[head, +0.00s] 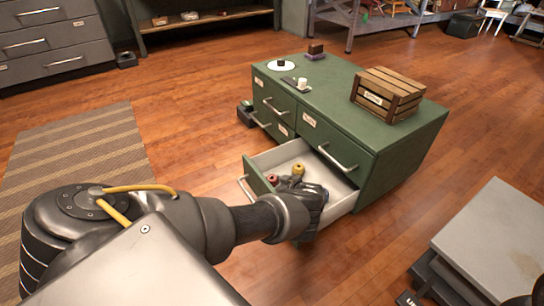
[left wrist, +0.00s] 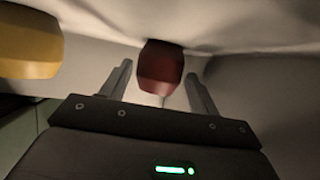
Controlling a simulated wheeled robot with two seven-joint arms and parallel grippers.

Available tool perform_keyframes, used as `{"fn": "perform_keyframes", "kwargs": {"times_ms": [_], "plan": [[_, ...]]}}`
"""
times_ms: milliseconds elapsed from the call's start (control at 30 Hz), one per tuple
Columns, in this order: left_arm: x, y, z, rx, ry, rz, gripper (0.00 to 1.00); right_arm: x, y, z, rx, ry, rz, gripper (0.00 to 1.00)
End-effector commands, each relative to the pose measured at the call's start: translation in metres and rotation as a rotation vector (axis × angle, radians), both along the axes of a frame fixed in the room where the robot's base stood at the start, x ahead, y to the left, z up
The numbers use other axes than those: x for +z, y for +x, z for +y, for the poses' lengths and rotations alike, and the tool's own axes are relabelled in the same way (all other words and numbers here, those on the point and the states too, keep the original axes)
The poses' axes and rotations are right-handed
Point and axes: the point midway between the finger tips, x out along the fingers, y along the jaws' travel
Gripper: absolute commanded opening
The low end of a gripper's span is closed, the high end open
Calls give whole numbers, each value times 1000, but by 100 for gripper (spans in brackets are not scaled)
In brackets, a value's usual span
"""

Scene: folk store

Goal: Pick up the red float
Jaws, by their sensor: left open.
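The red float (head: 273,180) lies in the open lower drawer (head: 343,190) of the green cabinet, near the drawer's front left. A yellow float (head: 298,169) is beside it. My left gripper (head: 300,190) reaches down into the drawer from the left, and its fingertips are hard to make out in the head view. In the left wrist view the gripper (left wrist: 158,82) is open, with the red float (left wrist: 161,66) between and slightly beyond its two fingers. I see no clear contact. The yellow float (left wrist: 30,45) is outside the fingers to the left. My right gripper is not in view.
The green cabinet top (head: 335,85) holds a wooden crate (head: 388,94), a white disc (head: 281,65) and small items. The drawer walls stand close around the left gripper. A grey table (head: 500,235) is at the lower right.

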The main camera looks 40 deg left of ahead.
Motion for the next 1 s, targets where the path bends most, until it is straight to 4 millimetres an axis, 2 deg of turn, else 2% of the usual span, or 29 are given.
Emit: {"fn": "perform_keyframes", "kwargs": {"times_ms": [67, 333, 667, 767, 867, 1000], "plan": [[1, 0, 0, 0, 0, 0, 61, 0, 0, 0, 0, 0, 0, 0], [0, 0, 0, 0, 0, 0, 27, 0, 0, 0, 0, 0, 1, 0], [5, 0, -1, 0, 0, 0, 26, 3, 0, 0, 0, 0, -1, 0], [14, 0, -1, 0, 1, 0, 26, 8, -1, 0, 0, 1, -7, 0], [29, 0, -1, -1, 2, 0, 26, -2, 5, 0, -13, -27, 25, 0], [57, 0, -1, -1, 2, -1, 26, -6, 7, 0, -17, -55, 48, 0]]}}
